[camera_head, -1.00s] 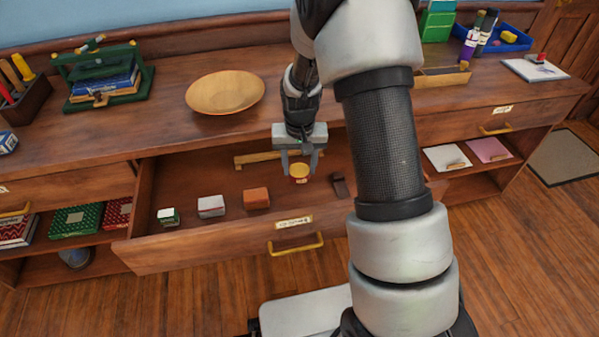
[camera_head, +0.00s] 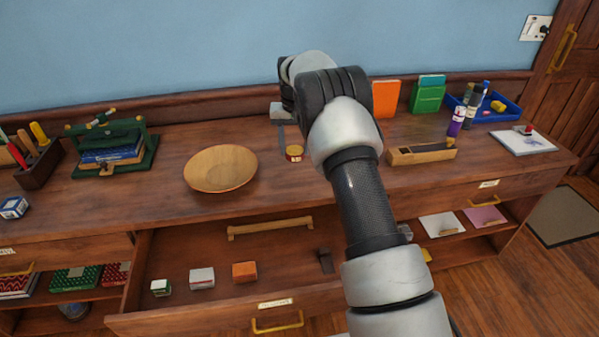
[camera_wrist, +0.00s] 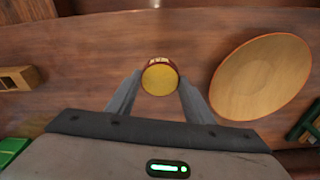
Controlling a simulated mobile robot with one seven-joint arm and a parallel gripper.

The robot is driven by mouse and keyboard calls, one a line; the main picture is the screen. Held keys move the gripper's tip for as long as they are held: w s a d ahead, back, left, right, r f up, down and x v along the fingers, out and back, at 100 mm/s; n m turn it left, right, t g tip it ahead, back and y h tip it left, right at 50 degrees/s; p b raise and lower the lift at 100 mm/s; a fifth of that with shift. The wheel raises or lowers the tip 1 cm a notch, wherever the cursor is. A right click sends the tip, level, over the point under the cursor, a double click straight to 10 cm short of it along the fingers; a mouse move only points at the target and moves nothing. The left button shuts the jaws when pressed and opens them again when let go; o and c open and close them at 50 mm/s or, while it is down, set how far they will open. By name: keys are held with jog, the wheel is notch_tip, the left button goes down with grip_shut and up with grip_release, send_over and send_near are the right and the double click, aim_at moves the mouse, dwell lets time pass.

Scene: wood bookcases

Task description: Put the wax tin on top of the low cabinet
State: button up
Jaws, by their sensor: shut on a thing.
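The wax tin (camera_head: 294,153) is a small round tin with a yellow lid and a red side. My gripper (camera_head: 287,150) is shut on it, and my arm partly hides the gripper in the head view. In the wrist view the tin (camera_wrist: 159,78) sits between the two fingertips (camera_wrist: 160,84). The tin is over the brown wood top of the low cabinet (camera_head: 330,190), to the right of the wooden bowl. I cannot tell whether it touches the top.
The wooden bowl (camera_head: 221,169) stands left of the tin. An open drawer (camera_head: 210,251) below holds several small boxes. A wooden box (camera_head: 421,152), a blue tray (camera_head: 497,107) and a green book press (camera_head: 112,146) stand on the top. Bare top lies in front of the tin.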

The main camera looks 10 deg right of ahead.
notch_tip(320, 180, down, 10)
jog(key=shift+w+r, duration=0.1)
jog(key=shift+r, duration=0.1)
jog(key=shift+b, duration=0.3)
jog(key=shift+f, duration=0.25)
jog(key=o, duration=1.1)
jog(key=shift+o, duration=0.2)
jog(key=shift+r, duration=0.15)
